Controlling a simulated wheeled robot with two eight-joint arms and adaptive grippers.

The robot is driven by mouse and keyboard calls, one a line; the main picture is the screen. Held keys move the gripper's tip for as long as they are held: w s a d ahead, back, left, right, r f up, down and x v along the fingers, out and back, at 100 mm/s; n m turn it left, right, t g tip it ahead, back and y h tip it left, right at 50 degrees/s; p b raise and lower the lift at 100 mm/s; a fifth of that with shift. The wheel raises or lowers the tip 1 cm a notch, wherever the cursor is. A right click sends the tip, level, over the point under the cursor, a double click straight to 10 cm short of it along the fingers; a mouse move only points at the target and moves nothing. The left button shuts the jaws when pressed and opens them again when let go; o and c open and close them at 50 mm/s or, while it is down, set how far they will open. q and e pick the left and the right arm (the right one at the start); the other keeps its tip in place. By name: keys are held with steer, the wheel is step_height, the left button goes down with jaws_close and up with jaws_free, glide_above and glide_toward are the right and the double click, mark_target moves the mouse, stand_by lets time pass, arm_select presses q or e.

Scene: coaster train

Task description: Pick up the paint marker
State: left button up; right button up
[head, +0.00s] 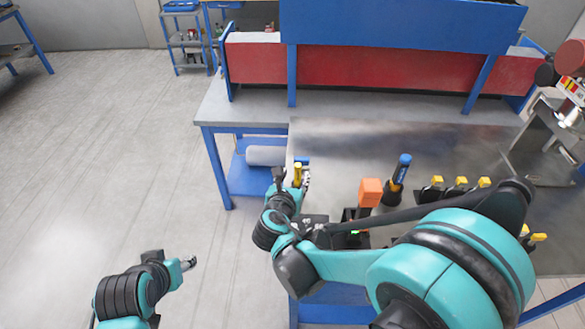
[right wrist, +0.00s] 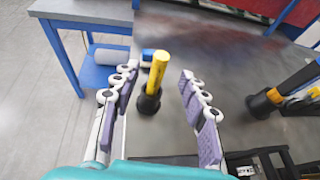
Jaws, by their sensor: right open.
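A yellow cylinder, which looks like the paint marker (right wrist: 157,75), stands nearly upright in a small black holder (right wrist: 148,103) on the grey table. It also shows in the head view (head: 298,173), near the table's left edge. My right gripper (right wrist: 160,72) is open, with one finger on each side of the marker. Gaps show between the marker and both fingers. The right gripper also shows in the head view (head: 292,179). My left gripper (head: 188,264) is over the floor at lower left, away from the table; its jaws are too small to read.
A blue-capped tool (head: 402,168) stands in a black holder to the right, beside an orange block (head: 370,192). Several yellow-tipped black items (head: 461,186) stand farther right. A small blue object (right wrist: 148,54) lies just behind the marker. The table's back middle is clear.

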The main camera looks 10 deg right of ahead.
mark_target(297, 170)
steer(key=shift+b+x, duration=0.3)
steer(key=shift+x, duration=0.5)
steer(key=b+x, duration=0.1)
steer(key=x, duration=0.4)
steer(key=shift+f+b, duration=0.1)
steer(key=shift+b, duration=0.3)
jaws_close()
